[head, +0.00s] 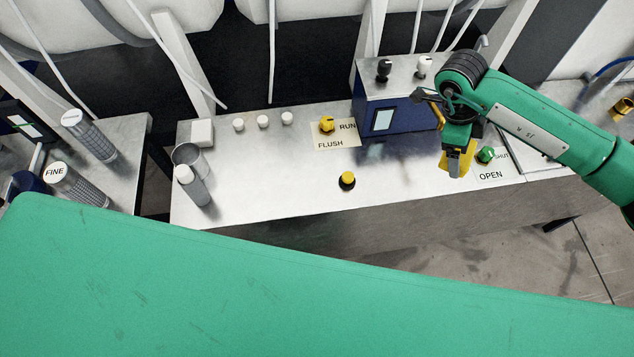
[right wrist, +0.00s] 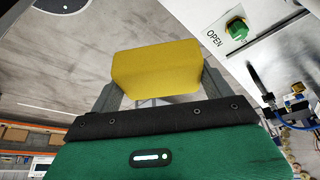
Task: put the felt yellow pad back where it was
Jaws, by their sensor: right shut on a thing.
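My right gripper (head: 456,165) hangs over the right part of the steel bench, near its front edge. It is shut on the yellow pad (head: 467,157). In the right wrist view the yellow pad (right wrist: 157,74) is a plain yellow block with cut corners, held between the two grey fingers of the gripper (right wrist: 155,95). Grey floor shows behind and above the pad there. The pad looks apart from the bench, though its exact height is hard to tell. My left gripper is not in view.
The steel bench (head: 270,185) carries a green knob (head: 486,155) by the OPEN label, a yellow RUN/FLUSH knob (head: 326,124), a black-and-yellow button (head: 347,181), a blue box (head: 385,121), and a bottle (head: 193,187) and cup at left. The bench's middle is mostly clear.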

